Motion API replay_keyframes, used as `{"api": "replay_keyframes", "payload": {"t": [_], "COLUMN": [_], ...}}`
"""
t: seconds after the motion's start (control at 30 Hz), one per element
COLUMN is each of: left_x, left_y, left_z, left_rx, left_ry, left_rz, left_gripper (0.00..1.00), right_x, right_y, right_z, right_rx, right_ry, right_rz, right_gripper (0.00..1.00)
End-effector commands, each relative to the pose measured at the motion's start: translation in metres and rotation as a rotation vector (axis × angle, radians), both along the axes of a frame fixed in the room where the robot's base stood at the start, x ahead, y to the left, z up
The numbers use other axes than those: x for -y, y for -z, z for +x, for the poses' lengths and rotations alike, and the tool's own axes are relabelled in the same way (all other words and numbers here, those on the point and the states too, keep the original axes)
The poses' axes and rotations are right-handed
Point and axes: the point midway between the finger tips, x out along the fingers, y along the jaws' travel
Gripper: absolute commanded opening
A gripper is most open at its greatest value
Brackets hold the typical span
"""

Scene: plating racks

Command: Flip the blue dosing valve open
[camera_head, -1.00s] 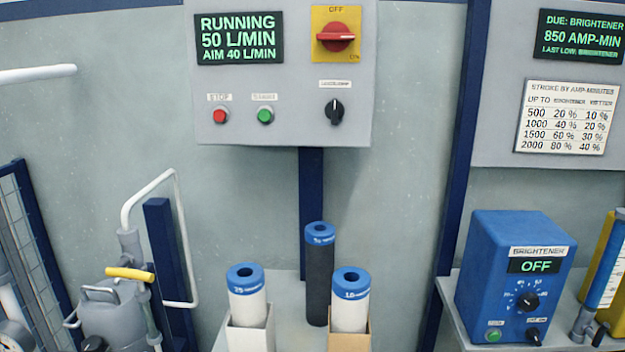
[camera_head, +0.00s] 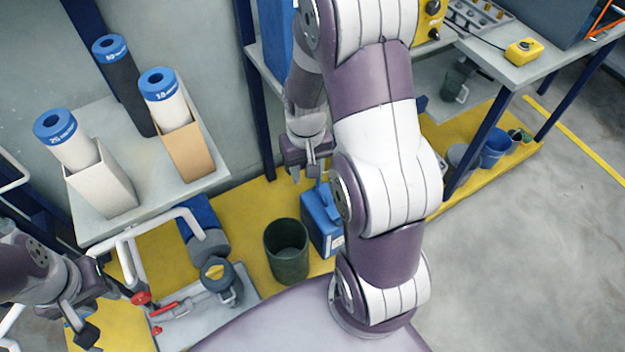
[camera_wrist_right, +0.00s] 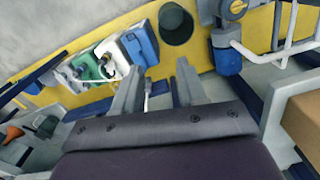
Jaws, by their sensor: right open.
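I cannot pick out the blue dosing valve with certainty in either view; my right arm covers part of the bench area. A blue housing (camera_head: 276,40) shows behind that arm at the top. My right gripper (camera_head: 306,172) hangs over the yellow floor strip, above a blue jug (camera_head: 320,218). In the right wrist view its two fingers (camera_wrist_right: 156,88) stand apart, with a thin silver rod (camera_wrist_right: 147,94) visible between them; I cannot tell whether they touch it. My left gripper (camera_head: 104,312) is at the lower left with its fingers apart, near a red handle (camera_head: 141,298).
A shelf (camera_head: 110,218) at left carries cartridges with blue caps, two in boxes. A dark green bin (camera_head: 287,250) stands beside the blue jug. White pipework (camera_head: 130,246) rises near my left gripper. A bench (camera_head: 520,68) with a yellow box (camera_head: 524,52) is at right.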

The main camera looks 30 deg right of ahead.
Motion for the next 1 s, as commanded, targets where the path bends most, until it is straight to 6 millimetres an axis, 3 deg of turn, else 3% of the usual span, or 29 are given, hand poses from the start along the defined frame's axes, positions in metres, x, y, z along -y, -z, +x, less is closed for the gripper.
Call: {"api": "replay_keyframes", "payload": {"t": [0.03, 0.1, 0.2, 0.27, 0.33, 0.43, 0.53, 1.0], "left_x": [0.0, 0.0, 0.0, 0.001, 0.0, 0.0, 0.0, 0.001], "left_y": [0.076, 0.12, 0.155, 0.161, 0.156, 0.149, 0.152, 0.185], "left_z": [0.0, 0.001, 0.001, 0.001, 0.001, 0.002, 0.002, 0.001], "left_rx": [-0.001, 0.0, 0.0, 0.001, 0.001, 0.003, 0.002, 0.001], "left_ry": [0.0, 0.0, 0.0, 0.0, 0.0, 0.0, 0.0, 0.0], "left_rz": [0.0, 0.0, 0.0, 0.0, 0.0, 0.0, 0.0, 0.0], "left_gripper": [0.34, 0.34, 0.34, 0.34, 0.34, 0.34, 0.34, 0.34], "right_x": [0.029, 0.073, 0.128, 0.15, 0.164, 0.171, 0.166, 0.149], "right_y": [0.097, 0.17, 0.238, 0.255, 0.252, 0.228, 0.232, 0.336], "right_z": [0.024, 0.057, 0.092, 0.109, 0.128, 0.152, 0.15, 0.156], "right_rx": [-0.02, -0.032, -0.022, -0.003, 0.026, 0.072, 0.057, 0.06], "right_ry": [0.067, 0.134, 0.172, 0.164, 0.131, 0.062, 0.005, 0.001], "right_rz": [0.017, 0.045, 0.086, 0.105, 0.119, 0.123, 0.146, 0.142], "right_gripper": [0.41, 0.41, 0.41, 0.41, 0.41, 0.41, 0.41, 0.41]}}
